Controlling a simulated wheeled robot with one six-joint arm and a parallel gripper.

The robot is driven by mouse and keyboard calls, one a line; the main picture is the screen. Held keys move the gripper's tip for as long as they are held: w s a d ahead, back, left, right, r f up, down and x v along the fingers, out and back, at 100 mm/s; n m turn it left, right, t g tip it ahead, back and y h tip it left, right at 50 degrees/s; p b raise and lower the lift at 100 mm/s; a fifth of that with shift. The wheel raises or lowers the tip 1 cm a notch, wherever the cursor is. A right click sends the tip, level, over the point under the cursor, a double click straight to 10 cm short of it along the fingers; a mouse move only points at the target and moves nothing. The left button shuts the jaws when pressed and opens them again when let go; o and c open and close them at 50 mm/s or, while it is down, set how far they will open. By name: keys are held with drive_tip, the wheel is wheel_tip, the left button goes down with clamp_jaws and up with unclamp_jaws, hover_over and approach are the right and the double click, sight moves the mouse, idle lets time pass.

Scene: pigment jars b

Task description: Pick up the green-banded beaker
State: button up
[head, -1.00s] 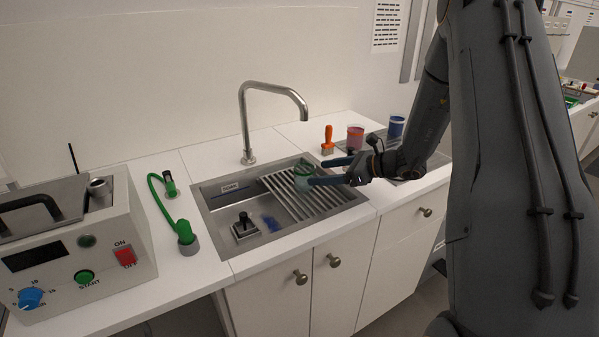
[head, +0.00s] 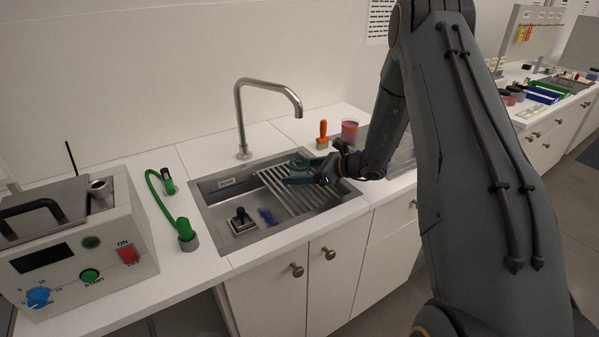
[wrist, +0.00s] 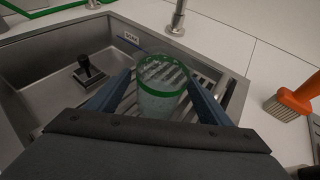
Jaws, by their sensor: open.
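In the head view my gripper (head: 301,172) reaches in from the right, and the beaker (head: 300,163) is partly hidden by the fingers.
The faucet (head: 240,115) rises behind. An orange-handled brush (head: 322,138) and a pinkish cup (head: 349,131) stand to the right. A green hose (head: 165,205) and a control box (head: 85,250) are on the left.

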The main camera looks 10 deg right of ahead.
drive_tip(key=c, duration=1.3)
